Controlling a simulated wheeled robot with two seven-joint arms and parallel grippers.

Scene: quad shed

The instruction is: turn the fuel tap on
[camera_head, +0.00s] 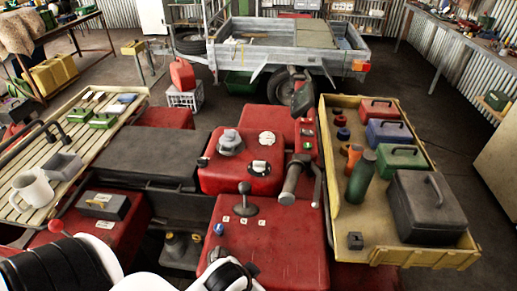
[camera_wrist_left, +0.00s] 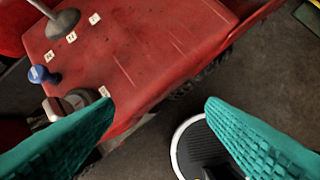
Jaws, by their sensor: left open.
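A small grey-and-black round knob (camera_wrist_left: 75,101) sits on the near side of the red quad's bodywork, beside a white label; it may be the fuel tap, but its markings are too small to read. A blue knob (camera_wrist_left: 40,75) is just above it, and also shows in the head view (camera_head: 219,229). My left gripper (camera_wrist_left: 159,101) is open and empty, its teal fingers spread over the panel edge and floor. The left finger's tip is close to the grey knob and partly covers it in the picture; contact cannot be told. My right gripper is not in view.
A gear lever (camera_head: 244,195) with small labels stands on the red panel (camera_head: 285,240). The handlebar grip (camera_head: 292,180) lies beyond it.

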